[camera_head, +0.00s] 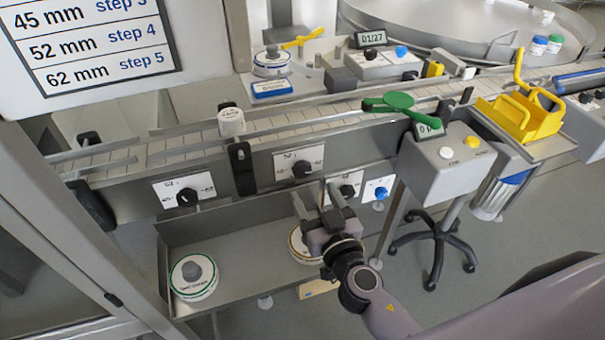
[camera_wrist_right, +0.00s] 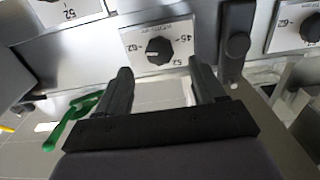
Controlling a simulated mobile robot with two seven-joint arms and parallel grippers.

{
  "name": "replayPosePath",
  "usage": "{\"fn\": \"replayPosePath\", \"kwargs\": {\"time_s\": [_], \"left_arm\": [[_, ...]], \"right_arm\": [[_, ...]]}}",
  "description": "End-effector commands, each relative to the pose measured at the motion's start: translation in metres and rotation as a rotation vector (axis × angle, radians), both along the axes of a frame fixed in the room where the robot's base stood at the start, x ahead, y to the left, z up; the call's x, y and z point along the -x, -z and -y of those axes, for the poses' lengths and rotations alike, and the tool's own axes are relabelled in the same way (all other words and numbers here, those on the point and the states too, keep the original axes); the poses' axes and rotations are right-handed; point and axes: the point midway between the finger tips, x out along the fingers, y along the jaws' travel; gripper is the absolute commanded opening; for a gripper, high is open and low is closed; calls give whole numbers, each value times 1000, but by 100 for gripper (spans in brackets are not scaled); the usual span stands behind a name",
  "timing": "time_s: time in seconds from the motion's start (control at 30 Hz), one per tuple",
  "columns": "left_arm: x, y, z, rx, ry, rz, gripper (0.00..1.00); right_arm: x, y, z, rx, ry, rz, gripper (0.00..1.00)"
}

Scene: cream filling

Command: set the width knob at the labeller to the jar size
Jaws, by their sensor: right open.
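Several black knobs on white plates line the labeller's front. The middle knob (camera_head: 302,169) shows in the wrist view as a black knob (camera_wrist_right: 158,50) on a plate with 45 and 52. Its exact setting is hard to read. Another knob (camera_head: 187,197) is to its left and a third (camera_head: 347,190) to its right; I cannot tell which is the width knob by label. My right gripper (camera_head: 319,193) is open and empty, just below and in front of the middle knob; in the wrist view its fingers (camera_wrist_right: 158,85) stand apart, short of the knob. My left gripper is not in view.
A size board (camera_head: 95,45) lists 45, 52 and 62 mm with steps. A black clamp (camera_head: 242,168) is left of the middle knob. Below is a tray (camera_head: 235,262) with round reels (camera_head: 193,277).

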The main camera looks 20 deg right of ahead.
Motion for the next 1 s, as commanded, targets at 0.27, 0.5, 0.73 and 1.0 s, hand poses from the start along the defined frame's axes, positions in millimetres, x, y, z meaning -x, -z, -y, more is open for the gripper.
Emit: {"fn": "replayPosePath", "kwargs": {"time_s": [0.27, 0.5, 0.73, 1.0], "left_arm": [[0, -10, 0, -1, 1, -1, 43], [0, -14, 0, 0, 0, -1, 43], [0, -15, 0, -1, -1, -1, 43], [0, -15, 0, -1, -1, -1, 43]], "right_arm": [[-34, -3, -1, 2, 2, 2, 69], [-59, -2, -1, 1, 2, 1, 69], [-67, -1, -2, 0, 3, 0, 69], [-67, -1, -1, 0, 3, 0, 52]]}}
